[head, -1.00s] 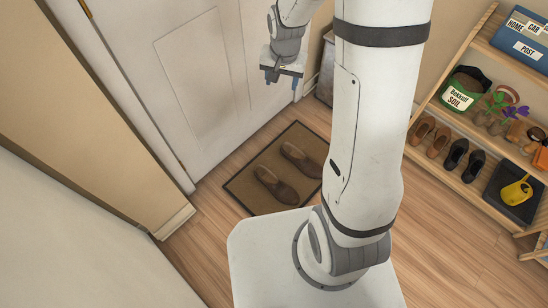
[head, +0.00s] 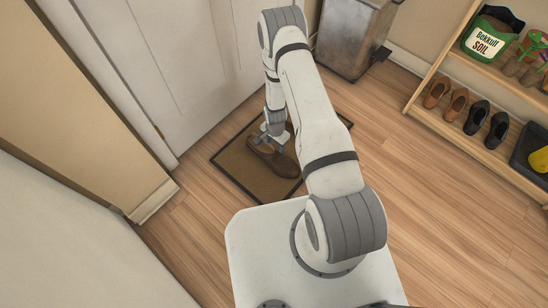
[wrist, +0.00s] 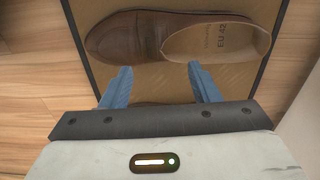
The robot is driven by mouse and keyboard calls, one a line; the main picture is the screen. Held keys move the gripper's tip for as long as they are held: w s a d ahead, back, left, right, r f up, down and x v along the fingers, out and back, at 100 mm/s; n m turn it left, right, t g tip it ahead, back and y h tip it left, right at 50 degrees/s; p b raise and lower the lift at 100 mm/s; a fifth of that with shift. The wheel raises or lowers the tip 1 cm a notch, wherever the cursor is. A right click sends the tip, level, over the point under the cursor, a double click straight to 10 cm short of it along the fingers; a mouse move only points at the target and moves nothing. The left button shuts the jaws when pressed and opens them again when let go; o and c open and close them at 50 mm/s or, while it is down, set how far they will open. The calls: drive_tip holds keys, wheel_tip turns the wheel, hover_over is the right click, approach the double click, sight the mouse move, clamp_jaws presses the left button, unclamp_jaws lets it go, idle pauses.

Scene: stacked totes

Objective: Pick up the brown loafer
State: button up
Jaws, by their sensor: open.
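A brown loafer (head: 274,162) lies upright on the doormat (head: 231,164). In the wrist view the loafer (wrist: 150,38) spans the top, toe to the left and open heel to the right, with "EU 42" on its insole. My gripper (head: 272,140) is over the mat, right at the loafer. In the wrist view my gripper (wrist: 161,67) has its two blue fingers apart and empty, tips just short of the loafer's near side. I cannot tell whether they touch it. The second loafer on the mat is mostly hidden behind my arm.
A white door (head: 150,60) stands behind the mat. A metal bin (head: 350,40) is at the back. A wooden shelf (head: 420,97) on the right holds brown shoes (head: 445,98), black shoes (head: 487,122) and a soil bag (head: 485,40). The wooden floor between is clear.

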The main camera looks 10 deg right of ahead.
sight(274, 152)
wheel_tip(274, 152, down, 8)
drive_tip(key=b, duration=0.3)
drive_tip(key=shift+a+r+b, duration=0.1)
drive_tip(key=shift+a+b, duration=0.05)
drive_tip(key=shift+b, duration=0.2)
drive_tip(key=shift+r, duration=0.1)
drive_tip(key=shift+c, duration=0.6)
clamp_jaws()
